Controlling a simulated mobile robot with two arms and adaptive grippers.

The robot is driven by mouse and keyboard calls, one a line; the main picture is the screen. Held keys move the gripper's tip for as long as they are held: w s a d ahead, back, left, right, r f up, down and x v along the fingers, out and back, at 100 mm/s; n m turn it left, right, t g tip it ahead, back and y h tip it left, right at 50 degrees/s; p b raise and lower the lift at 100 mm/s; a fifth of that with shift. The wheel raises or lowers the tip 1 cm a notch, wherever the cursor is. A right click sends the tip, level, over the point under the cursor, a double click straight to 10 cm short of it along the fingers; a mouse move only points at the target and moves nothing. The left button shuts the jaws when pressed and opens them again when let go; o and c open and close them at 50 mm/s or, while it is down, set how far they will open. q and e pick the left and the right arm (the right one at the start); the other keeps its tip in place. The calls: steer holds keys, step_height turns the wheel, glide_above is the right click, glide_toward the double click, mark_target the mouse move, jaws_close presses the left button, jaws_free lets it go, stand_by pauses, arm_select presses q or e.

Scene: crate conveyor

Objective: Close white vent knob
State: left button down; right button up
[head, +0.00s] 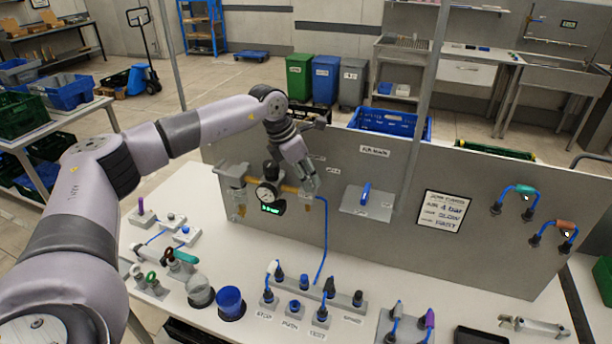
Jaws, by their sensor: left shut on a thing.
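My left gripper (308,186) reaches over to the upright grey panel (345,235). Its fingers are at the right end of the brass pipe (286,188) and are shut on a small part there, which appears to be the white vent knob. The fingers hide that part, so its colour and turn cannot be told. A round gauge (265,194) sits on the pipe left of my gripper, with a lit green display (272,208) under it. My right gripper is not in view.
A blue lever (365,193) on a grey plate is right of my gripper. A blue hose (323,240) runs down the panel. Hose fittings, a blue cup (230,302) and a connector block (315,297) stand on the white table (270,250). A vertical post (425,110) rises by the panel.

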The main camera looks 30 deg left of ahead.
arm_select(q)
steer(key=shift+f+n+y+b, duration=0.15)
steer(key=shift+n+y+b, duration=0.25)
steer(key=shift+n+b, duration=0.65)
steer(key=n+y+b, duration=0.1)
steer(key=n+b, duration=0.2)
steer(key=shift+d+n+t, duration=0.15)
steer(key=shift+n+t, duration=0.15)
steer(key=shift+n, duration=0.05)
steer(key=n+y+b, duration=0.1)
steer(key=n, duration=0.1)
steer(key=n+y+b, duration=0.1)
steer(key=n+b, duration=0.1)
steer(key=n, duration=0.1)
steer(key=shift+d+y+b, duration=0.15)
steer(key=shift+y+b, duration=0.15)
steer(key=n, duration=0.2)
steer(key=n+g+y+b, duration=0.1)
steer(key=n, duration=0.1)
steer(key=shift+w+r, duration=0.1)
steer(key=shift+r, duration=0.1)
steer(key=shift+n+g+y+b, duration=0.5)
steer(key=shift+n+g+b, duration=0.1)
steer(key=shift+n, duration=1)
steer(key=shift+r, duration=0.1)
steer(key=c, duration=1.3)
jaws_free()
